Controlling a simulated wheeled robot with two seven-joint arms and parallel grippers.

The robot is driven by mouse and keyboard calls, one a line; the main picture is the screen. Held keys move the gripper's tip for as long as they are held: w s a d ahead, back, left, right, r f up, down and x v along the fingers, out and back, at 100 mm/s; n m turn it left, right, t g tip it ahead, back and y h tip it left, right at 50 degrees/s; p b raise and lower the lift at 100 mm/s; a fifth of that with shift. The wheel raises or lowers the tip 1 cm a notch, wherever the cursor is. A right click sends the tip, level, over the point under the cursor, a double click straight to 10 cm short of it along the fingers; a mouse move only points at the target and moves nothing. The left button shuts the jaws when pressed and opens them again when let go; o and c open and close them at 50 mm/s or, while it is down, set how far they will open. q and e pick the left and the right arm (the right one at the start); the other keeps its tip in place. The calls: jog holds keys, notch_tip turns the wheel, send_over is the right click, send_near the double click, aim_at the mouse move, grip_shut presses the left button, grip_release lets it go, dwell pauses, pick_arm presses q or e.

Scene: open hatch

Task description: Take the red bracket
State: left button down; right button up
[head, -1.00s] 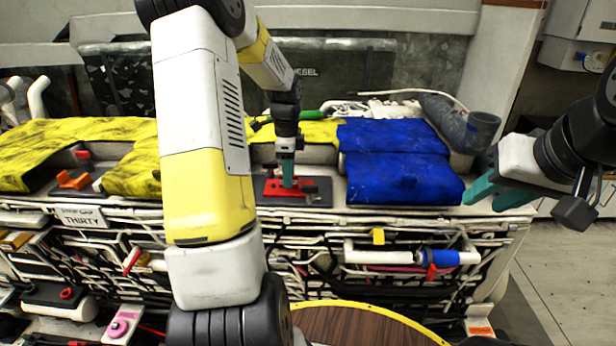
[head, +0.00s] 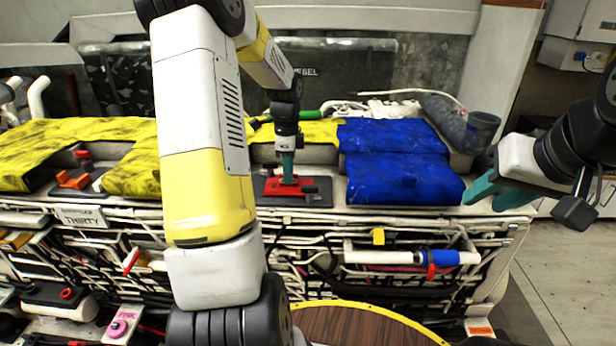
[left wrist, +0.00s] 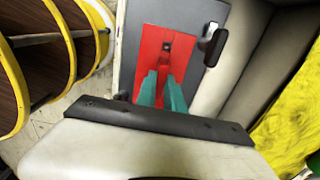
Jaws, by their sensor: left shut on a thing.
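The red bracket (head: 275,188) lies on a dark grey plate (head: 322,187) on top of the hatch's white bench. My left gripper (head: 287,178) points down onto it with teal fingers and is shut on it. The left wrist view shows the flat red bracket (left wrist: 158,45), with a small dark hole, beyond the teal fingertips (left wrist: 163,80). My right gripper (head: 492,193) is open and empty at the right end of the bench, beside the blue cloth.
A blue cloth (head: 400,165) lies just right of the plate, and yellow cloths (head: 65,140) lie to the left. A black handle (left wrist: 214,47) stands on the plate beside the bracket. Pipes and cables (head: 350,257) fill the front below.

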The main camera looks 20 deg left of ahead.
pick_arm(q)
jog(key=shift+r, duration=0.75)
jog(key=shift+r, duration=1.6)
